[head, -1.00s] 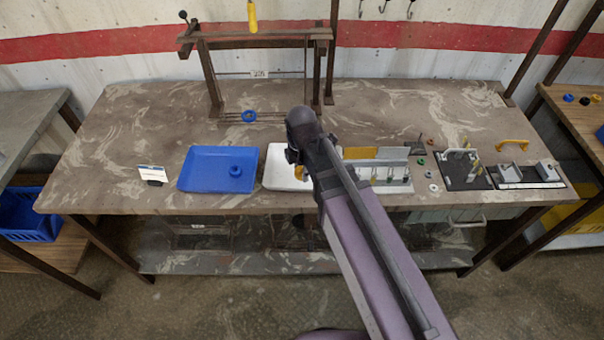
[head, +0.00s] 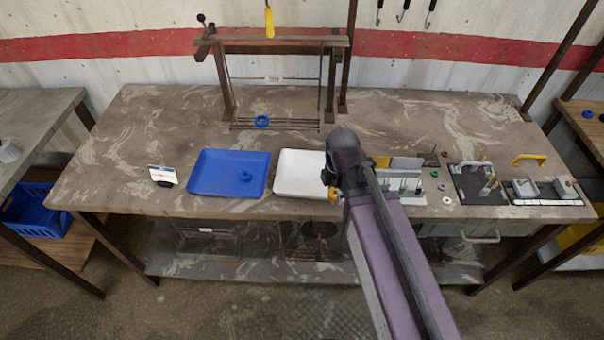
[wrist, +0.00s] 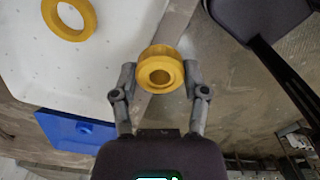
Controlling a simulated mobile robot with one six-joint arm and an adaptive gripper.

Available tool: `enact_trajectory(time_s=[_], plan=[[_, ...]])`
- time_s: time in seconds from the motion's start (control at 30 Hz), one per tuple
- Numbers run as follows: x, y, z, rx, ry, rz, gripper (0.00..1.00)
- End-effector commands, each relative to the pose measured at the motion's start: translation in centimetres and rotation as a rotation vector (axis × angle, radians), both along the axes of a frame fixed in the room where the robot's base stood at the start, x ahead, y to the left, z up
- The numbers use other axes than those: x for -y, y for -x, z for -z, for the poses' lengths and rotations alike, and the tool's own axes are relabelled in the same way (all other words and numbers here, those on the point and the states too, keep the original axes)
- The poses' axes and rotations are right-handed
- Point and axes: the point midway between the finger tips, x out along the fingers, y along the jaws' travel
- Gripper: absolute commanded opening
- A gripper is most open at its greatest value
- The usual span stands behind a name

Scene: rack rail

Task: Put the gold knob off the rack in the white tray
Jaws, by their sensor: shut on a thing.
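My gripper (wrist: 160,88) is shut on a gold knob (wrist: 161,71), round with a hole in its middle. In the head view the knob (head: 334,196) shows as a small gold spot at the white tray's front right, partly hidden by my arm. The white tray (head: 298,175) stands on the bench; its right part is hidden behind my arm. In the wrist view the knob is beside the tray's edge, over the grey-brown surface. A separate gold ring (wrist: 69,18) lies inside the white tray (wrist: 85,85).
A blue tray (head: 215,185) with a blue knob (head: 245,175) stands left of the white tray. The dark rack (head: 272,43) stands behind, with a blue ring (head: 262,121) low on its rails. Fixtures and small rings crowd the bench right of my arm.

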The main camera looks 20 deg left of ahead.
Motion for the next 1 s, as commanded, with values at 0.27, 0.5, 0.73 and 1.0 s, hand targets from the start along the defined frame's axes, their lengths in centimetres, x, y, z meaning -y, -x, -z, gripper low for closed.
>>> enact_trajectory(time_s=[0.27, 0.5, 0.73, 1.0], plan=[[-3.2, -2.2, 0.4, 0.0, 0.0, -0.001, 0.02], [-6.9, -4.6, 0.8, 0.0, 0.0, -0.001, 0.02], [-10.2, -6.7, 1.2, 0.0, 0.0, 0.0, 0.02], [-11.5, -7.4, 1.3, 0.0, 0.0, 0.002, 0.02]])
